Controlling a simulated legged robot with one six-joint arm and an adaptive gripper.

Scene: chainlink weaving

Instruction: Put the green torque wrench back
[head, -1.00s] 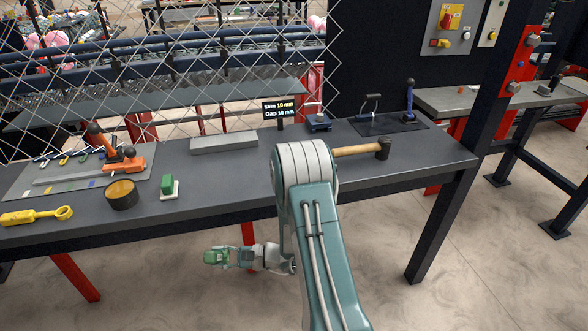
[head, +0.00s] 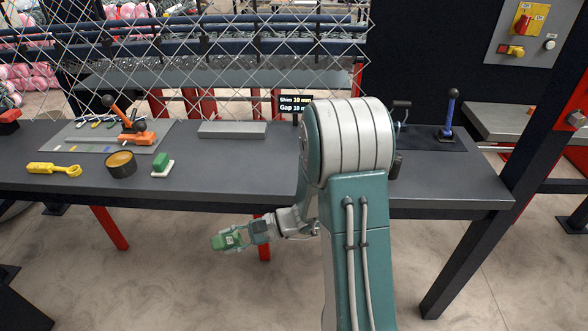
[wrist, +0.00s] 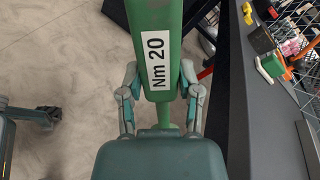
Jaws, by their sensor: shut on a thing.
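The green torque wrench (head: 224,241) is held in my gripper (head: 247,236), in front of the bench and below its top in the head view. In the wrist view, the wrench (wrist: 156,20) runs up from between the fingers (wrist: 158,92), with a white "Nm 20" label facing the camera. The fingers are closed on both sides of its green body. Its far end is out of the wrist view. A grey mat (head: 77,140) with coloured marks and several small tools lies at the bench's left. A yellow wrench (head: 53,169) lies in front of the mat.
A chain-link fence rises behind. My arm hides part of the bench's right.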

